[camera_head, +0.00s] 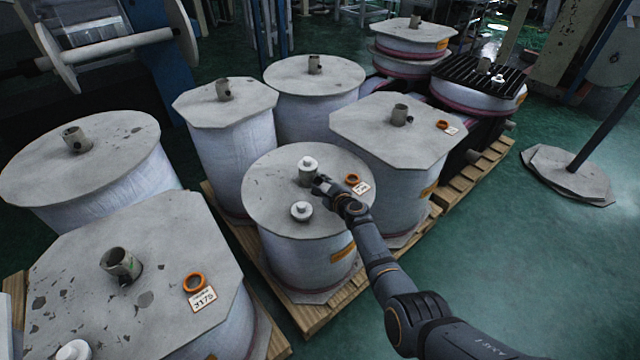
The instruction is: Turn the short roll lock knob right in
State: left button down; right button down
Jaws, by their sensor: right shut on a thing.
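The short roll (258,198) stands in the middle of the view, with a round, worn grey top board. A grey core post with a white cap (308,163) rises from its top. My right gripper (319,184) reaches in from the lower right and is shut at the right side of this post. It is shut on the lock knob, which its fingers hide. A white round plug (301,211) sits on the board in front of the post. An orange ring (352,179) with a paper tag lies right of my gripper. My left gripper is not in view.
Taller wrapped rolls with grey boards stand close around, one at front left (150,310) and one behind right (385,125). Rolls stand on wooden pallets (312,315). Green floor (520,260) is free at right, near a post with a flat base (568,178).

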jog(key=shift+r+m+g+y+p, duration=0.1)
jog(key=shift+m+g+y+p, duration=0.2)
jog(key=shift+m+p, duration=0.5)
jog(key=shift+w+d+m+g+y+b, duration=0.15)
jog(key=shift+m+g+y, duration=0.25)
jog(key=shift+m, duration=0.45)
jog(key=shift+s+a+m+g+y+b, duration=0.15)
jog(key=shift+m+g+y, duration=0.2)
jog(key=shift+m, duration=0.5)
jog(key=shift+d, duration=0.1)
jog(key=c, duration=1.1)
grip_release()
jog(key=shift+w, duration=0.1)
jog(key=shift+d, duration=0.1)
jog(key=v, duration=1.2)
